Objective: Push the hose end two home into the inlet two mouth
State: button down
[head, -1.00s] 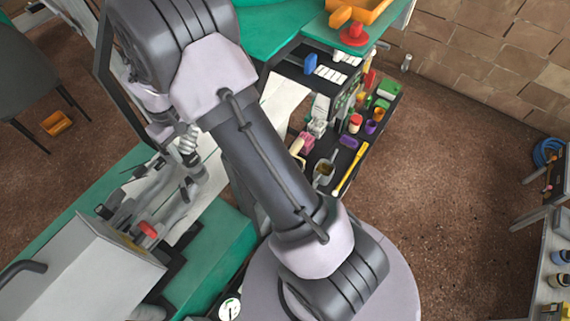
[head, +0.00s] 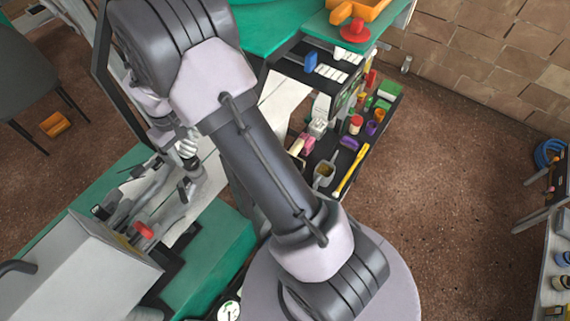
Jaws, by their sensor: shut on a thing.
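My gripper (head: 186,188) is small in the head view, over the pale mat on the green bench at left. It is shut on what looks like a grey hose, but the held end is partly hidden by the jaws. Grey hose-like lengths (head: 147,199) run from there down-left towards a grey box (head: 85,275). A red part (head: 143,230) and a dark round end (head: 100,212) are by the box's upper edge. I cannot tell which is hose end two, nor make out the inlet two mouth.
My arm crosses the middle and hides part of the bench. The green bench (head: 212,255) has a pale mat (head: 212,190). A dark tiered cart (head: 328,190) with bottles, cups and tools stands right of my arm. Open brown floor lies further right.

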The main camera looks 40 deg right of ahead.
jog(key=shift+f+b, duration=1)
jog(key=shift+f, duration=0.35)
jog(key=c, duration=0.7)
grip_release()
notch_tip(320, 180, up, 4)
jog(key=p, duration=0.3)
jog(key=shift+r, duration=0.1)
